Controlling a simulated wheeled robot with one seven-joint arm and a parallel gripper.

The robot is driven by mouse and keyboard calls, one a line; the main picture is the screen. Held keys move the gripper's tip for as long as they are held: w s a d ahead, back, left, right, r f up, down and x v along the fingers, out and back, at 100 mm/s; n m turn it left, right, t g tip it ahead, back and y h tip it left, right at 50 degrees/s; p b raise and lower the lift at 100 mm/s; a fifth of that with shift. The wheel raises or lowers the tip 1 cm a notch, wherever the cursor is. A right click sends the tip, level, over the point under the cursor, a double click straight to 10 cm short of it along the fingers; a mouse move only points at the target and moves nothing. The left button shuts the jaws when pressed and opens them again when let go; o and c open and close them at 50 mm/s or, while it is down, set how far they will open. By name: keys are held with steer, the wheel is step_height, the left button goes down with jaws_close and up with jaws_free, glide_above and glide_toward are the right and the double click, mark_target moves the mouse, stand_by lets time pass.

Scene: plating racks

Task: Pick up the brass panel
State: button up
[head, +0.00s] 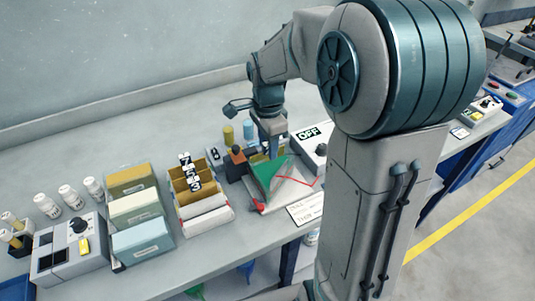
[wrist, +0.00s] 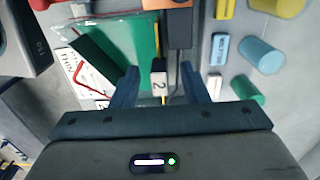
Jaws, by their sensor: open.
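My gripper (head: 271,147) points down over the workbench, beside a green triangular piece. In the wrist view its two fingers (wrist: 159,76) are apart. Between them show a white tag marked 2 (wrist: 159,84) and a thin yellow edge (wrist: 163,100), which may be the brass panel seen edge-on. I cannot be sure of that. In the head view a small yellowish patch (head: 257,158) shows behind the green piece (head: 266,173), partly hidden by my gripper. I cannot tell whether a finger touches anything.
A rack with numbered tags (head: 207,217) stands left of my gripper. Colored boxes (head: 142,241), a control box (head: 70,255) and white bottles (head: 70,196) are farther left. A box marked OFF (head: 306,147) is to the right. Colored cylinders (wrist: 260,55) stand close by.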

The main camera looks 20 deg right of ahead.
jaws_close()
steer(key=shift+r, duration=0.1)
steer(key=shift+r, duration=0.5)
step_height(320, 180, up, 6)
steer(key=shift+s+f, duration=0.1)
steer(key=shift+f, duration=0.05)
steer(key=s+d+b, duration=0.2)
steer(key=s, duration=1.1)
steer(key=shift+s+d, duration=0.4)
steer(key=shift+r+p, duration=0.4)
steer(key=shift+r, duration=0.4)
